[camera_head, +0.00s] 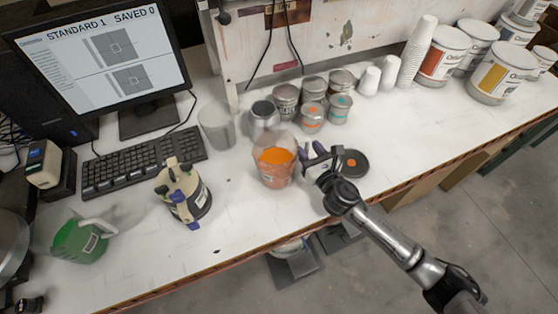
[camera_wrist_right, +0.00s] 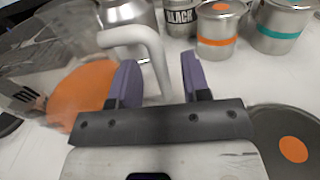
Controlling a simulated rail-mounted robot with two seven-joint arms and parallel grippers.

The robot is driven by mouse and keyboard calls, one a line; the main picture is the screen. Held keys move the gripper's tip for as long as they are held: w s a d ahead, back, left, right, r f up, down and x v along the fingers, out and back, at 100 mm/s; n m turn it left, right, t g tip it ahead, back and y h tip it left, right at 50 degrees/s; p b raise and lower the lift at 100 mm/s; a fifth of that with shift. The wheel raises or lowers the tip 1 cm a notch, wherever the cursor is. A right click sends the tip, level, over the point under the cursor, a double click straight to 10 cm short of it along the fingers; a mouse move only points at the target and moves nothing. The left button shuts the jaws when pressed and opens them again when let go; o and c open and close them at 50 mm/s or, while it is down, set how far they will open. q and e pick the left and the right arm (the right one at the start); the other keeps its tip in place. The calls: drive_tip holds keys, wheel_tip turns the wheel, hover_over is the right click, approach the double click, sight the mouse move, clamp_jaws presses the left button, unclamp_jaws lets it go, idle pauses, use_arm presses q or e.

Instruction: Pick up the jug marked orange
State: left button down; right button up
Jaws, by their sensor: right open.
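The jug with orange contents (camera_head: 277,172) stands upright on the white bench, near the middle of the head view. It is see-through, with orange inside. In the right wrist view the jug (camera_wrist_right: 82,92) fills the left side, and its pale handle (camera_wrist_right: 155,60) reaches toward the fingers. My right gripper (camera_head: 315,150) is just right of the jug, at its handle side. In the right wrist view its two purple fingers (camera_wrist_right: 160,80) are apart, and the handle's upright part appears between them. I cannot tell whether they touch it. My left gripper is not in view.
A black lid with an orange dot (camera_head: 352,162) lies right of my gripper. Several metal cans (camera_head: 312,118) and an empty clear jug (camera_head: 216,126) stand behind. A green jug (camera_head: 79,241), a black-and-beige device (camera_head: 183,193) and a keyboard (camera_head: 141,160) are to the left.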

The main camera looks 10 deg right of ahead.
drive_tip(key=shift+x, duration=0.75)
drive_tip(key=shift+c, duration=0.4)
clamp_jaws()
